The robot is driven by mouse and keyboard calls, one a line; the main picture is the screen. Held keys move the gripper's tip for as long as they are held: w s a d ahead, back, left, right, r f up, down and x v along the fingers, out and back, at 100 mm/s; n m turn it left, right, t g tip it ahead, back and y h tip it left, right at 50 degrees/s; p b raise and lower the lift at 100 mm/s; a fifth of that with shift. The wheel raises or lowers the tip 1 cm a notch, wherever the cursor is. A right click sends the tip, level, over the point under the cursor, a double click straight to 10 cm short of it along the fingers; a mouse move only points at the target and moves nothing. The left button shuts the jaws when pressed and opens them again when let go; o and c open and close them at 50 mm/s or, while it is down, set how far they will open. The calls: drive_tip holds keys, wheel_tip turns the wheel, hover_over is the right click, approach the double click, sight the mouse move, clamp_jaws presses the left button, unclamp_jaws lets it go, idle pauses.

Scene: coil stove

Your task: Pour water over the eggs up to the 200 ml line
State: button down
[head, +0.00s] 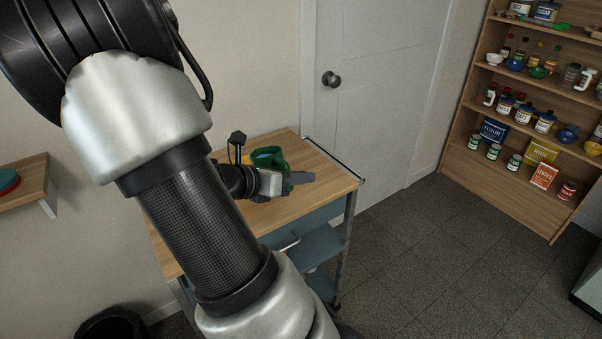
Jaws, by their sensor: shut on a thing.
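My gripper (292,182) is low over a wooden-topped cart (318,165) and is shut on a green vessel (268,153). The vessel looks like an open-topped jug or cup, and its rim shows just behind the gripper. My wrist hides most of its lower part, so I cannot tell whether it touches the cart top. I see no eggs, no water and no 200 ml line.
My arm crosses the left and middle of the view and hides part of the cart. A closed white door (375,90) is behind the cart. A pantry shelf (505,185) with several cans and jars stands at right. The floor (450,260) between is clear. A black bin (112,323) is at lower left.

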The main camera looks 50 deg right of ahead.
drive_tip(key=w+r+n+g+p, duration=0.1)
drive_tip(key=p, duration=0.2)
drive_tip(key=w+r+n+g+p, duration=0.1)
drive_tip(key=p, duration=0.2)
drive_tip(key=shift+w+d+r, duration=0.1)
drive_tip(key=shift+d+r, duration=0.1)
drive_tip(key=shift+r, duration=0.1)
drive_tip(key=shift+w+r+n+g+p, duration=0.3)
drive_tip(key=shift+n+p, duration=0.3)
drive_tip(key=shift+p, duration=1.65)
idle(1.6)
drive_tip(key=shift+w+d+r+n+g+p, duration=0.1)
drive_tip(key=shift+w+r+n+g+p, duration=0.35)
drive_tip(key=shift+p, duration=1.25)
idle(1.6)
